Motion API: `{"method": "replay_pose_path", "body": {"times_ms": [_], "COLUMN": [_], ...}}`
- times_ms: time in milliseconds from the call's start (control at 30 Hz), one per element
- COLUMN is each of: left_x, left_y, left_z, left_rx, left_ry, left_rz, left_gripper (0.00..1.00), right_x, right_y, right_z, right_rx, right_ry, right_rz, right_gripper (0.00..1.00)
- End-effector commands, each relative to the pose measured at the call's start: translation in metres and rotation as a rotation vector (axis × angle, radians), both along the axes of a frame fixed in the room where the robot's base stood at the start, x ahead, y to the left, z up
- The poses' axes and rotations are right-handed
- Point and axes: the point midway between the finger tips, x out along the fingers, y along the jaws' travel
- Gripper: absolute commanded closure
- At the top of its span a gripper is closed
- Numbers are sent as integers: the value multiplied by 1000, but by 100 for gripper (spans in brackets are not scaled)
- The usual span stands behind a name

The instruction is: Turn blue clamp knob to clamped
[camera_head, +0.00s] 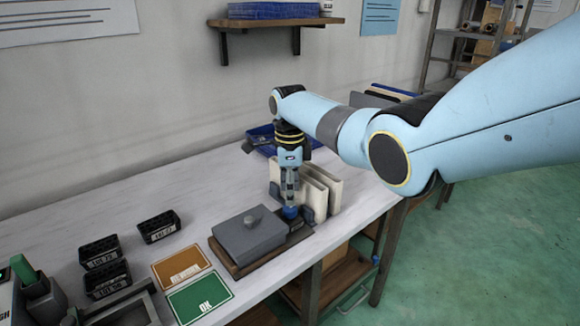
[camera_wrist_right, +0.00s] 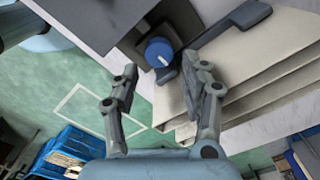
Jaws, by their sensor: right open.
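The blue clamp knob (camera_head: 290,212) is at the right end of a dark fixture base (camera_head: 229,262) on the white bench, beside a grey block with a small round handle (camera_head: 249,233). In the right wrist view the knob (camera_wrist_right: 158,50) is a round blue cap with a white mark on its face. My right gripper (camera_head: 290,196) points down just above the knob in the head view. In the wrist view its two fingers (camera_wrist_right: 157,85) are apart, with the knob beyond the tips and nothing between them. My left gripper is not in view.
Cream panels (camera_head: 322,187) stand in a dark rack right beside the knob. A blue bin (camera_head: 262,136) is behind. Orange (camera_head: 182,266) and green OK cards (camera_head: 200,298) and several black trays (camera_head: 98,250) lie to the left. The bench's front edge is close to the fixture.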

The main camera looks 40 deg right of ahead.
Motion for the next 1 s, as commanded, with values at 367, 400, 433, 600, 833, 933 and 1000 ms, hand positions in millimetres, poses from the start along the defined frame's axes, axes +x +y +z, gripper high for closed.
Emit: {"method": "replay_pose_path", "body": {"times_ms": [367,400,433,600,833,933,1000], "left_x": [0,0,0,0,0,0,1], "left_y": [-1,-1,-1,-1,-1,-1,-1], "left_z": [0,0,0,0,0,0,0], "left_rx": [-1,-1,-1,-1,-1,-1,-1], "left_ry": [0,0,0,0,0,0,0], "left_rz": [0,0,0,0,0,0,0], "left_gripper": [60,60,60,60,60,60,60], "right_x": [0,0,0,0,0,0,-1], "right_y": [-1,-1,-1,-1,-1,-1,-1], "right_z": [66,69,70,72,72,72,71], "right_rx": [-1,-1,0,-1,-1,-1,-2], "right_ry": [0,1,1,1,1,1,1], "right_rz": [-1,-1,-1,-1,-1,-1,4], "right_gripper": [55,55,55,55,55,55,55]}}
